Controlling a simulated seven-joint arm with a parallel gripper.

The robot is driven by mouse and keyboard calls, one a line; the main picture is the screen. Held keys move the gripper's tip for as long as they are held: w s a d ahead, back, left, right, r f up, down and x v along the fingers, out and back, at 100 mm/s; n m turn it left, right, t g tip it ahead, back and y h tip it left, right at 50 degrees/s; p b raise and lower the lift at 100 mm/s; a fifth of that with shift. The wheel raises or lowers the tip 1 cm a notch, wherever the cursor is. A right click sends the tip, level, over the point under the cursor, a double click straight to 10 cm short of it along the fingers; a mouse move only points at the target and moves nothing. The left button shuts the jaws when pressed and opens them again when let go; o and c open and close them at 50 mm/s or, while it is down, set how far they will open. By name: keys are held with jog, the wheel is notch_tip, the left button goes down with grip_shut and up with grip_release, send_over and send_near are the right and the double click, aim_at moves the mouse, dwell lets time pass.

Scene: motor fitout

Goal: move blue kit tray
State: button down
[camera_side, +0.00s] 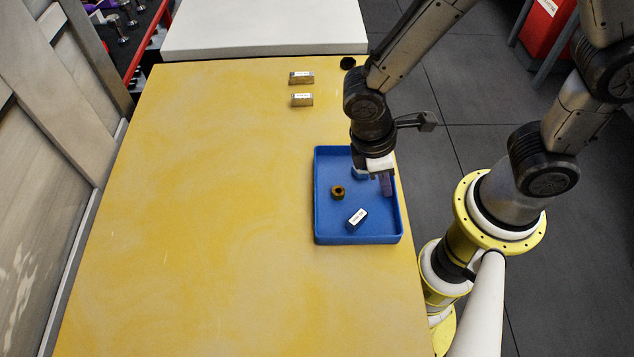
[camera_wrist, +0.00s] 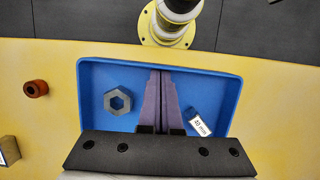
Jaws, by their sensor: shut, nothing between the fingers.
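The blue kit tray (camera_side: 320,225) lies flat on the yellow table near its right edge in the side view. It fills the middle of the wrist view (camera_wrist: 88,72). A labelled dark block (camera_side: 357,219) and a brown ring (camera_side: 338,192) are inside it. The wrist view shows the labelled block (camera_wrist: 199,122) and a grey hex nut (camera_wrist: 117,101) in the tray. My gripper (camera_side: 387,186), with purple fingers, is over the tray near its right wall. In the wrist view its fingers (camera_wrist: 161,73) are together and empty. The gripper body hides the tray's near side there.
Two labelled brass-coloured blocks (camera_side: 302,88) lie on the table beyond the tray. A dark round piece (camera_side: 348,63) sits at the table's far right corner. A rusty ring (camera_wrist: 35,88) lies outside the tray in the wrist view. The table left of the tray is clear.

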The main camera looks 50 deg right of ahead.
aim_at(365, 194)
jog(key=w+a, duration=0.3)
jog(key=shift+w+a+r, duration=0.1)
jog(key=shift+r, duration=0.2)
jog(key=w+d+r+m+t+y, duration=0.1)
jog(key=w+d+r+m, duration=0.15)
jog(key=r, duration=1.15)
jog(key=s+d+r+m+t, duration=0.2)
jog(key=s+d+m+t, duration=0.1)
jog(key=d, duration=0.3)
jog(key=s+d+r+m+t+y, duration=0.1)
jog(key=s+d+r+m+t, duration=0.2)
jog(key=s+d+t, duration=0.1)
jog(key=shift+s+d+r, duration=0.15)
jog(key=shift+s+d, duration=0.5)
jog(key=shift+d, duration=0.35)
jog(key=shift+m, duration=0.25)
